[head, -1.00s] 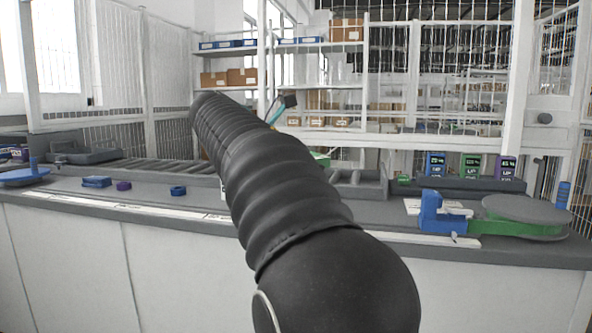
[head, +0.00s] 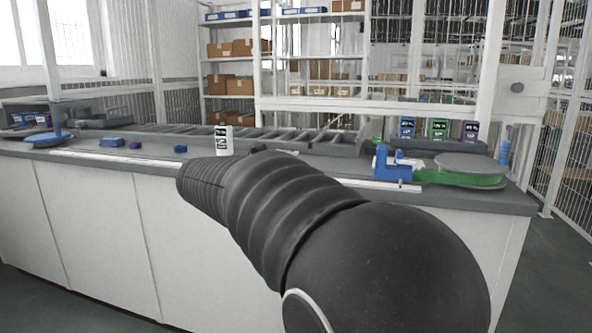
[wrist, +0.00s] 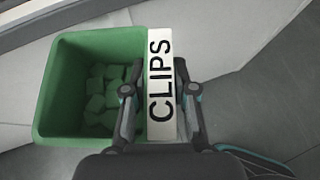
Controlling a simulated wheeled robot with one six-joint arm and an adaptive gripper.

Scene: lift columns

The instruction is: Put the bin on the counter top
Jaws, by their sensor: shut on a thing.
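The bin (wrist: 52,85) is green and open-topped, with several green blocks inside and a white label reading CLIPS (wrist: 160,85). In the wrist view, my gripper (wrist: 160,74) is shut on the bin's labelled side, one finger on each side of the label. Grey floor and a pale panel show around the bin. In the head view my arm reaches toward the counter and down in front of it; the bin and gripper are hidden there. The grey counter top (head: 345,168) runs across the head view above white front panels.
On the counter stand a white labelled container (head: 223,140), small blue blocks (head: 112,142), a roller conveyor (head: 290,137), and a blue-green device with a round grey plate (head: 470,163) at right. Bare counter shows between them. Open floor (head: 550,265) lies at right.

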